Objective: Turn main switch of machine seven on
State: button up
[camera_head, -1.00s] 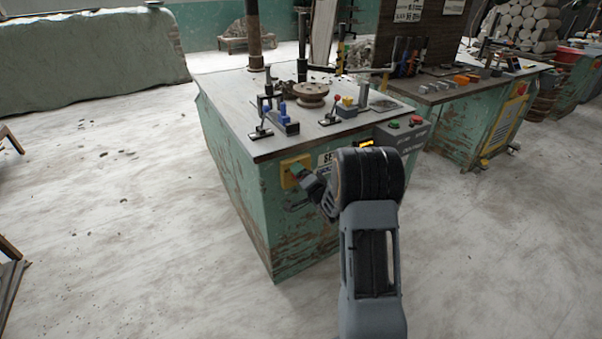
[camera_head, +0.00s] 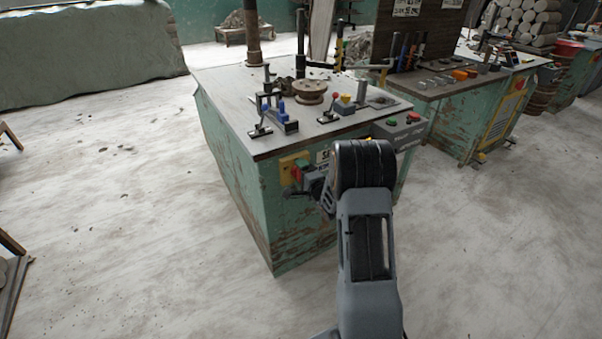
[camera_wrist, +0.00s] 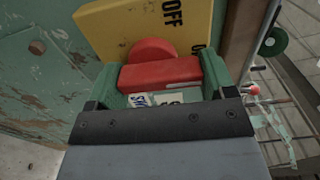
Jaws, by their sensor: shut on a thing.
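The main switch is a red knob with a red bar handle (camera_wrist: 160,73) on a yellow plate (camera_wrist: 120,28) in the wrist view. The plate reads OFF, with a second word starting with O partly hidden. In the head view the yellow plate (camera_head: 287,167) is on the front of the green machine (camera_head: 262,205), near its upper edge. My gripper (camera_wrist: 160,85) has its green fingers on both sides of the red handle and is shut on it. In the head view my gripper (camera_head: 299,173) is at the plate. I cannot tell which word the handle points to.
The machine's top holds a round wooden wheel (camera_head: 310,91), levers and blue blocks (camera_head: 282,115). A grey button box (camera_head: 402,129) is at its right corner, close to my arm. A second green machine (camera_head: 470,115) stands to the right.

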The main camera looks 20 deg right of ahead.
dwell(0.3)
jog(key=o, duration=0.9)
jog(key=s, duration=0.4)
jog(key=s+d+p, duration=0.1)
jog(key=s, duration=0.8)
jog(key=shift+s+d+p, duration=0.25)
jog(key=shift+s+p, duration=0.1)
